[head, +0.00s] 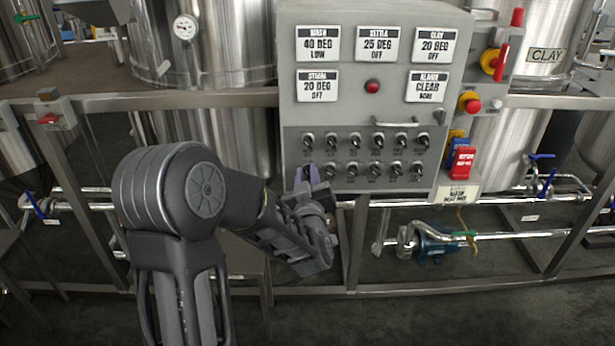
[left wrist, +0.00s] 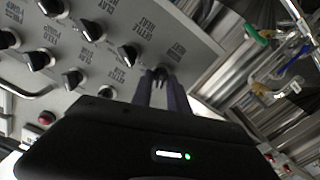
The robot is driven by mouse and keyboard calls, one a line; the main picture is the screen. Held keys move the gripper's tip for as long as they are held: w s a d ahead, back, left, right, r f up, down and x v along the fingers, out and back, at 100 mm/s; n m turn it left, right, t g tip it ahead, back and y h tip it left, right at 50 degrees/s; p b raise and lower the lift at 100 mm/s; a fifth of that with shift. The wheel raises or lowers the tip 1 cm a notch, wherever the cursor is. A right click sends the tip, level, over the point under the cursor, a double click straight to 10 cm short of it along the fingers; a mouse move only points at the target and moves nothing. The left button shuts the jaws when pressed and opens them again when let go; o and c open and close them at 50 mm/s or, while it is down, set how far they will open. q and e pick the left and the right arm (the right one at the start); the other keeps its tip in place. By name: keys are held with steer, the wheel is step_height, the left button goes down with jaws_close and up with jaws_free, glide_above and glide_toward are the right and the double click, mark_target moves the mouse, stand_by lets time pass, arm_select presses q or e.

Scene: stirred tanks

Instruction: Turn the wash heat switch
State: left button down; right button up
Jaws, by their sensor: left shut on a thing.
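The grey control panel (head: 290,120) carries two rows of black switch knobs under its display plates. My left gripper (head: 308,177) reaches up to the lower left end of the bottom row. In the left wrist view its two fingers (left wrist: 161,92) are shut around the end switch (left wrist: 160,74), whose small label is too blurred to read surely but seems to say wash heat. The fingers hide most of that knob. The neighbouring switch (left wrist: 128,56) stands free beside it. My right gripper is not in view.
A horizontal handle (head: 396,124) sticks out to the right of the held switch. Red and yellow stop buttons (head: 470,102) and a red lockout (head: 463,160) sit at the panel's right. A steel rail (head: 200,98) and tanks (head: 235,40) lie behind my arm.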

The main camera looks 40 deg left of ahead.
arm_select(q)
steer(key=n+b, duration=0.2)
steer(key=b, duration=0.1)
steer(key=n+b, duration=0.2)
steer(key=b, duration=0.1)
steer(key=n+b, duration=0.2)
steer(key=b, duration=0.1)
steer(key=shift+s+a+f, duration=0.1)
steer(key=shift+f, duration=0.25)
steer(key=shift+r+n+b, duration=0.15)
steer(key=shift+n+b, duration=0.75)
steer(key=shift+b, duration=0.2)
steer(key=c, duration=1.5)
jaws_free()
steer(key=shift+p+v, duration=0.3)
steer(key=shift+v, duration=3.65)
